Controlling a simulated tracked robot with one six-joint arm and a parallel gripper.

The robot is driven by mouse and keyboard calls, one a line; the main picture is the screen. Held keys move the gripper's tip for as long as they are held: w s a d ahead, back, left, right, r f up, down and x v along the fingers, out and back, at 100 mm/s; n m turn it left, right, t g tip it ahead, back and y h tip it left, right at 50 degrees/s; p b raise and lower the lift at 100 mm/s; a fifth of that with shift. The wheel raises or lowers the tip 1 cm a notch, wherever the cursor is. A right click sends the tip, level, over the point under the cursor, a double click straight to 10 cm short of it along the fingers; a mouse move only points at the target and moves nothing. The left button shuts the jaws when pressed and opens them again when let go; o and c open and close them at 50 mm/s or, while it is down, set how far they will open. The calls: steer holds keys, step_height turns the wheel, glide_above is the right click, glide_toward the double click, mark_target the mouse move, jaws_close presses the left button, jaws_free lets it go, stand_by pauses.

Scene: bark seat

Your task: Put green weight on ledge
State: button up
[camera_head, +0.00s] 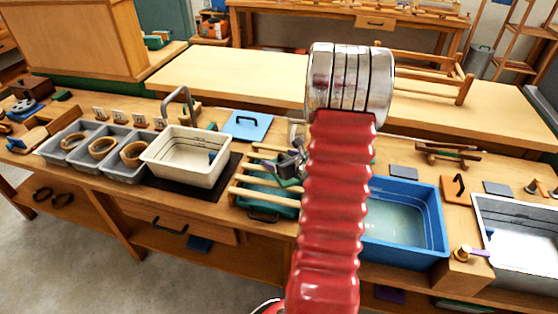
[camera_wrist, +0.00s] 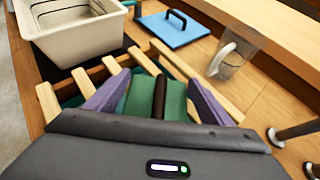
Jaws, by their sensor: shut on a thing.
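The green weight (camera_wrist: 177,98), a green block with a dark bar across its middle, is between the purple finger pads of my gripper (camera_wrist: 158,88). My gripper is shut on it over a slatted wooden rack (camera_wrist: 48,100). In the head view my gripper (camera_head: 291,166) is partly hidden behind my red arm, and the rack (camera_head: 243,194) spans a teal tray. I cannot tell whether the weight touches the slats. A long raised wooden ledge (camera_head: 450,112) runs along the back of the bench, and it also shows at the wrist view's upper right (camera_wrist: 275,22).
A cream basin (camera_head: 172,168) stands left of the rack, with a blue board (camera_head: 240,126) with a dark handle behind it. A clear mug (camera_wrist: 232,58) stands to the right in the wrist view. A blue tub (camera_head: 405,245) is right of my arm.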

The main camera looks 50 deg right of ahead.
steer(key=o, duration=1.5)
steer(key=shift+s, duration=0.1)
steer(key=v, duration=1.2)
steer(key=shift+r, duration=0.1)
